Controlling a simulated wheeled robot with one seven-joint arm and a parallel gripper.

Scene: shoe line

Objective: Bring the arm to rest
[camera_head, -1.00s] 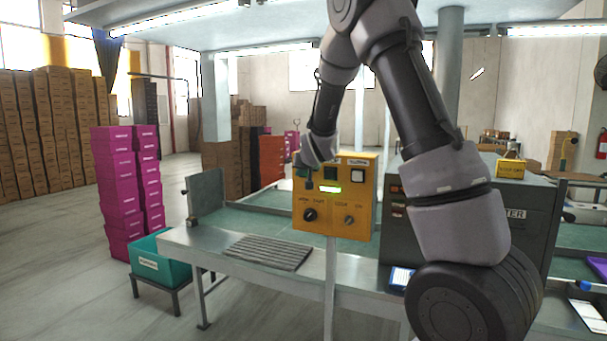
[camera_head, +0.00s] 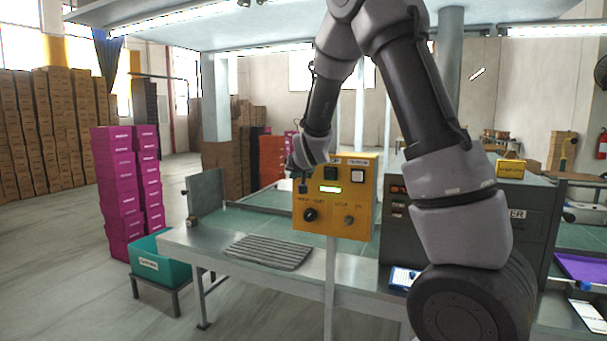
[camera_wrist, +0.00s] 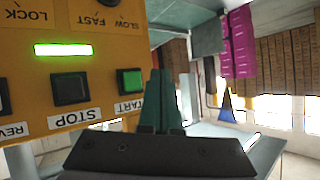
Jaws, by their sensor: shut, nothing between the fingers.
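My gripper (camera_head: 303,185) is at the left edge of the yellow control box (camera_head: 362,222), in front of its upper left part. In the wrist view my gripper (camera_wrist: 162,98) has its dark green fingers together and empty. They are beside the green START button (camera_wrist: 130,81) and cover part of the view there. Any gap between fingertips and box is hard to judge. The black STOP button (camera_wrist: 70,88) and a lit green strip (camera_wrist: 67,49) also show. My arm is bent, with its elbow high above the box.
A grey metal bench (camera_head: 200,247) with a ribbed mat (camera_head: 268,251) stands below the box. A dark grey machine (camera_head: 535,215) is at right, with a purple tray (camera_head: 582,268) beyond it. Magenta boxes (camera_head: 118,190) and a teal bin (camera_head: 150,265) stand at left. The floor at far left is open.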

